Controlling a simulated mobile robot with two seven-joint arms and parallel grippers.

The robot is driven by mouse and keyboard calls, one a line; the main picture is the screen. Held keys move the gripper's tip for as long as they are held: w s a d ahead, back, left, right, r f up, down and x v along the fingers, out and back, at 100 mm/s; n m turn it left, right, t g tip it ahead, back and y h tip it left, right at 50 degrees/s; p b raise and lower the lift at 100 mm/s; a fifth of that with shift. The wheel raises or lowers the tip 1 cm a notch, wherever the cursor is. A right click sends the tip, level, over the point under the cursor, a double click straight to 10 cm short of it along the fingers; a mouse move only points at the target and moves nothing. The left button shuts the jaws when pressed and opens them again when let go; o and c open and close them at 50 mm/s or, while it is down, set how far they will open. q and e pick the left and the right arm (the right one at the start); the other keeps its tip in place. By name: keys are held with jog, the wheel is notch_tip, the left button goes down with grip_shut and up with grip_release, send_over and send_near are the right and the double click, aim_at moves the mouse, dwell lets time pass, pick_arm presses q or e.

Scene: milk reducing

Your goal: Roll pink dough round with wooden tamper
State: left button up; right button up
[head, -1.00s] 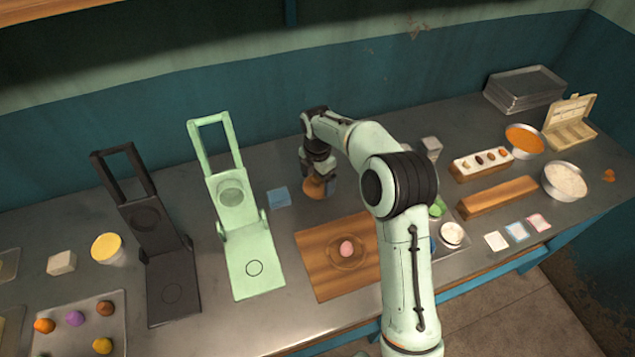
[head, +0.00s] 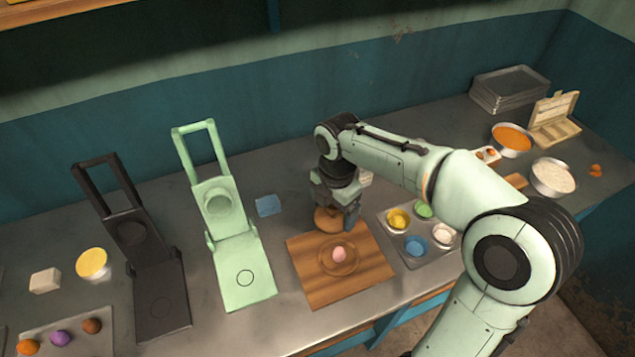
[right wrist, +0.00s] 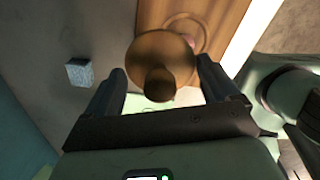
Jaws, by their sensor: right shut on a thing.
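The pink dough (head: 339,254) is a small rounded lump inside the round groove of the wooden board (head: 310,286). My right gripper (head: 336,214) is shut on the wooden tamper (head: 325,221), just behind the dough at the board's far edge. In the right wrist view the tamper (right wrist: 152,47) shows its round brown head and a knob between the fingers (right wrist: 163,90). It partly covers the groove and most of the dough, of which a pink sliver (right wrist: 190,40) shows. I cannot tell the tamper's exact height above the board. My left gripper is out of view.
A tray of coloured bowls (head: 386,215) stands right of the board, close to my right arm. A green press (head: 244,285) and a black press (head: 160,312) stand on the left. A blue square (head: 268,205) lies behind the board.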

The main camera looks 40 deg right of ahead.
jog(key=shift+s+a+f+b, duration=0.25)
jog(key=shift+s+f+b, duration=0.5)
jog(key=shift+f, duration=0.25)
jog(key=shift+s+a+f+b, duration=0.2)
jog(key=shift+s+f+b, duration=0.55)
jog(key=shift+f, duration=0.2)
jog(key=shift+s+a+f+b, duration=0.25)
jog(key=shift+s+f+b, duration=0.5)
jog(key=shift+f, duration=0.25)
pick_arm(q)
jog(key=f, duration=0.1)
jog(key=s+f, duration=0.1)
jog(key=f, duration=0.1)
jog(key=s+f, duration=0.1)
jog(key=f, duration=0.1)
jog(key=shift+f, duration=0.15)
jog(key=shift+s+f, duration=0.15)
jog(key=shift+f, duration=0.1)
pick_arm(e)
jog(key=shift+f, duration=0.55)
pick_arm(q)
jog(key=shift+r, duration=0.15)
pick_arm(e)
jog(key=shift+s+d+r, duration=0.1)
jog(key=shift+s+d, duration=0.1)
jog(key=shift+s, duration=0.3)
